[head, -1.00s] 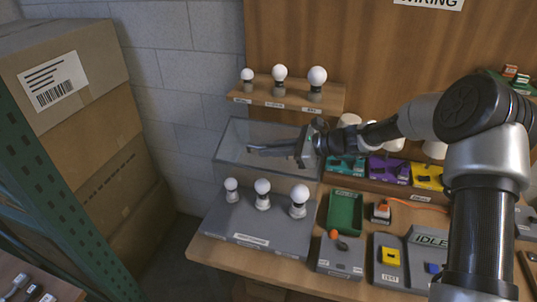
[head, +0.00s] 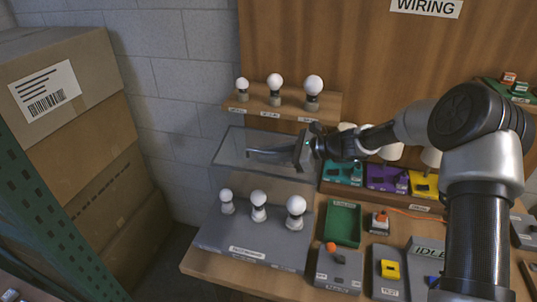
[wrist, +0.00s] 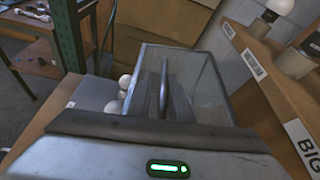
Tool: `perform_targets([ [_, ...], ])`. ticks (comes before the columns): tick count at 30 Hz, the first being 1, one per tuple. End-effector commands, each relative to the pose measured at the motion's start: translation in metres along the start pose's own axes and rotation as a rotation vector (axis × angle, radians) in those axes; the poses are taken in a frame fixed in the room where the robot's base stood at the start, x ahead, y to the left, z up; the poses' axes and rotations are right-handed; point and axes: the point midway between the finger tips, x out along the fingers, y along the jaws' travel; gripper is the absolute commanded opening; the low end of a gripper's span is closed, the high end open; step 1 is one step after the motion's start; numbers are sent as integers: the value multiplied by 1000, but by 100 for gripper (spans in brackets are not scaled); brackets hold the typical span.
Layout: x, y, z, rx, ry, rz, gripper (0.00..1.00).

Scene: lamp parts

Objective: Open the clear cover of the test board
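The test board (head: 215,236) is a grey slab with three white bulbs on its top, at the front left of the bench. Its clear cover (head: 228,150) stands raised behind and above the bulbs, leaving them uncovered from the front. My gripper (head: 250,152) reaches in from the right, its fingers pointing left across the cover. The fingers look closed together with nothing between them. In the wrist view, the cover (wrist: 207,85) surrounds the fingers (wrist: 163,85), and the board's bulbs (wrist: 124,82) show to the left. Whether the fingers touch the cover is hard to tell.
A wooden shelf (head: 236,106) with three bulbs is above the cover, close to my gripper. A green tray (head: 343,224) and small grey stations are right of the board. Teal, purple and yellow parts sit behind. Cardboard boxes (head: 75,140) stand at left.

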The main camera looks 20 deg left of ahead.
Motion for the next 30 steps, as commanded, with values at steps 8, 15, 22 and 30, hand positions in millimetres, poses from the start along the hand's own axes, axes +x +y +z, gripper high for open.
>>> perform_targets([
  [8, -3, 0, 0, 1, 0, -1, 17],
  [15, -42, -2, -1, 0, 3, -6, 17],
  [22, -100, -1, -2, 1, 3, -6, 17],
  [30, -154, 0, 0, 1, 1, -3, 17],
])
